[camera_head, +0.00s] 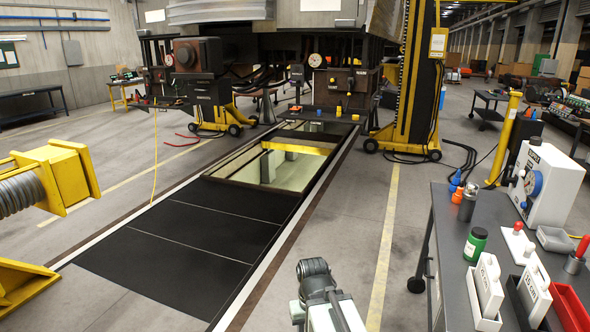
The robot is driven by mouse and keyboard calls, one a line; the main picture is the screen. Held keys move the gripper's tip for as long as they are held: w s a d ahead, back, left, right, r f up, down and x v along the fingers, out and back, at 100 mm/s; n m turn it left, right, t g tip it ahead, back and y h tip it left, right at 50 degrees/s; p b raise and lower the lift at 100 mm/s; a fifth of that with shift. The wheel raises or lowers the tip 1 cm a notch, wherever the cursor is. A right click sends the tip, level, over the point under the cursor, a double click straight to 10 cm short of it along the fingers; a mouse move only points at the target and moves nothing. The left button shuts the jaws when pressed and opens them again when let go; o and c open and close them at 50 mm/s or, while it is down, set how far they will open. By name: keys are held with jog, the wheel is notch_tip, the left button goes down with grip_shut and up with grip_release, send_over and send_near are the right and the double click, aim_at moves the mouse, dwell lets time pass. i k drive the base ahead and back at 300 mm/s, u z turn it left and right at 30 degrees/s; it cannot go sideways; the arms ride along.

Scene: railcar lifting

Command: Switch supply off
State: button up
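A white box with a round, blue-rimmed gauge (547,180) stands on the dark bench at the right. It looks like a supply unit, but its label is too small to read, and I cannot make out a switch or its setting. A yellow box (438,43) is mounted on the yellow lifting column, also too small to read. The grey and white end of my arm, with my gripper (318,285), shows at the bottom middle, left of the bench and well apart from the white box. I cannot make out its fingertips.
An open pit (265,168) lies ahead under the raised railcar. Black floor plates (190,235) cover its near part. Floor beside the bench is clear.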

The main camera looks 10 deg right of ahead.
aim_at(510, 168)
jog(key=i, duration=2.9)
jog(key=z, duration=2)
jog(key=i, duration=1)
jog(key=u, duration=1.05)
jog(key=i, duration=1.3)
jog(key=z, duration=0.2)
